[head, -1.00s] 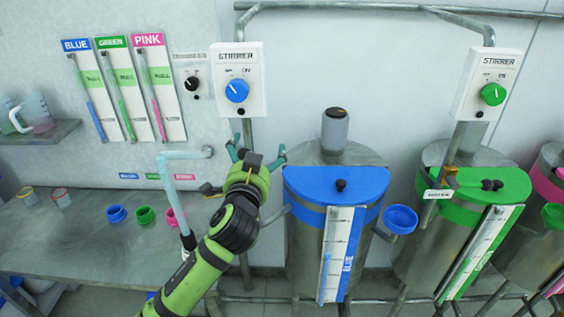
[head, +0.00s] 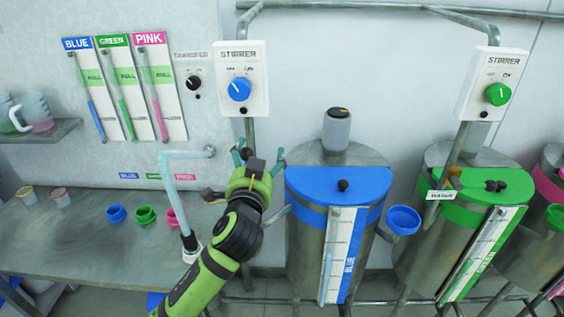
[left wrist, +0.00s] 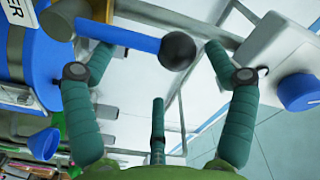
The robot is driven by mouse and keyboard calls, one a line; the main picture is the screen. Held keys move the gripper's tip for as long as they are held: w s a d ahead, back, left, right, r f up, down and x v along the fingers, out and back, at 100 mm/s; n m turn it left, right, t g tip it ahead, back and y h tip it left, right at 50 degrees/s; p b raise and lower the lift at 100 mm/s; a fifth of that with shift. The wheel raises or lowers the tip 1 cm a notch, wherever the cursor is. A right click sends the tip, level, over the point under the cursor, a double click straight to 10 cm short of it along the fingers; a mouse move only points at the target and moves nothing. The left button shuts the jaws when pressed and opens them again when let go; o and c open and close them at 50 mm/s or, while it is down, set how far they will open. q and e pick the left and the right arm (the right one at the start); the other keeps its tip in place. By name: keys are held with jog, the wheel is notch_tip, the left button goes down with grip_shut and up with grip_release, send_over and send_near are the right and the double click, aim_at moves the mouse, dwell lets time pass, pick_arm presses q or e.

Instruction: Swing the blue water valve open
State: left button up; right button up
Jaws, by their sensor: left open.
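The blue water valve's lever (left wrist: 120,34) shows in the left wrist view as a flat blue bar ending in a black ball knob (left wrist: 177,51). My left gripper (left wrist: 158,53) is open, with its teal fingers spread on either side of the knob and the end of the bar. I cannot tell whether a finger touches the lever. In the head view my left gripper (head: 259,156) is beside the blue drum, below the stirrer box, and the valve lever cannot be made out there. My right gripper is not in view.
The blue-lidded drum (head: 340,187) stands just right of my left gripper, with a blue funnel (head: 403,220) beyond. The stirrer box (head: 241,78) hangs above. A bent pipe (head: 168,185) rises from the bench (head: 90,240) at the left. A green-lidded drum (head: 480,188) stands farther right.

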pick_arm(q)
jog(key=s+a+y+p, duration=0.1)
jog(key=s+a, duration=0.4)
jog(key=s, duration=0.2)
jog(key=s+a+f+n+g, duration=0.2)
jog(key=s+a+f+g, duration=0.15)
jog(key=s+f, duration=0.4)
jog(key=s+a+f+n+g, duration=0.2)
jog(key=s+f+n+g, duration=0.15)
jog(key=f, duration=0.65)
jog(key=s+a+f+n+g, duration=0.15)
jog(key=s+f+g, duration=0.3)
jog(key=s, duration=0.45)
jog(key=s+a+f+g, duration=0.25)
jog(key=s+f, duration=0.25)
jog(key=s, duration=0.5)
jog(key=s+f+g+b, duration=0.25)
jog(key=f+b, duration=0.35)
jog(key=f, duration=2.5)
jog(key=s+a+f+b, duration=0.2)
jog(key=s+f+b, duration=0.2)
jog(key=s+f, duration=1.1)
notch_tip(320, 180, down, 3)
jog(key=shift+s+r+b, duration=0.1)
jog(key=shift+s+b, duration=0.25)
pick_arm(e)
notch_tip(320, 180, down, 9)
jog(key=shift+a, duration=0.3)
